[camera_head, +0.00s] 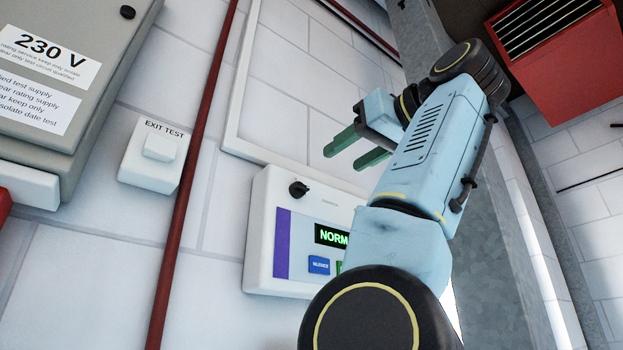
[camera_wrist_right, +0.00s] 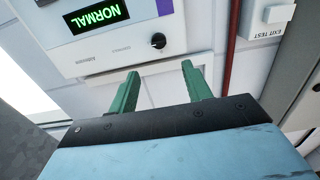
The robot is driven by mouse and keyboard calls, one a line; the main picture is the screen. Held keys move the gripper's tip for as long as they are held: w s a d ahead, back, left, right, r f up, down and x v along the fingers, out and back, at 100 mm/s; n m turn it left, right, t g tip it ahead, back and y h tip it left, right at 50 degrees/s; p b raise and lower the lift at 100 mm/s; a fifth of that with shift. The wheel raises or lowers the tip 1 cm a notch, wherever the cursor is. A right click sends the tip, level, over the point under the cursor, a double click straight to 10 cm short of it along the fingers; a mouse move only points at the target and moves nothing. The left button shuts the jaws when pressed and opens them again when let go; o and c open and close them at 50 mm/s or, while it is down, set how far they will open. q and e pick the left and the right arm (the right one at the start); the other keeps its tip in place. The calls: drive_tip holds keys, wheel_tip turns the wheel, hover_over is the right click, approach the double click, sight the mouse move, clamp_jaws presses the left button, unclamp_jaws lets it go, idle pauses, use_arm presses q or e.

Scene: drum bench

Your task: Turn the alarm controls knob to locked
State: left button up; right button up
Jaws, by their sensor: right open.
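The alarm control panel (camera_head: 260,235) is a white wall box with a purple strip and a green "NORMAL" display (camera_head: 331,236). Its black knob (camera_head: 299,189) is at the panel's upper left in the head view. The knob also shows in the right wrist view (camera_wrist_right: 158,41), beyond the fingertips. My right gripper (camera_head: 352,152) has green fingers, open and empty, above and right of the knob in the head view. In the right wrist view the open fingers (camera_wrist_right: 160,76) are apart from the panel. My right arm hides the panel's right part. My left gripper is not in view.
An "EXIT TEST" switch (camera_head: 160,148) and a red vertical pipe (camera_head: 190,170) are left of the panel. A grey "230 V" cabinet (camera_head: 85,105) is further left. A red louvred unit (camera_head: 565,75) is at the upper right. White trunking (camera_head: 240,75) runs above the panel.

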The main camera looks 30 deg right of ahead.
sight(300, 189)
drive_tip(key=w+p, duration=0.1)
drive_tip(key=w, duration=0.3)
drive_tip(key=w+p, duration=0.2)
drive_tip(key=w, duration=0.2)
drive_tip(key=w+a+p, duration=0.1)
drive_tip(key=w, duration=0.3)
drive_tip(key=shift+w+p, duration=0.25)
drive_tip(key=shift+p, duration=0.05)
drive_tip(key=c, duration=0.9)
drive_tip(key=shift+c, duration=0.2)
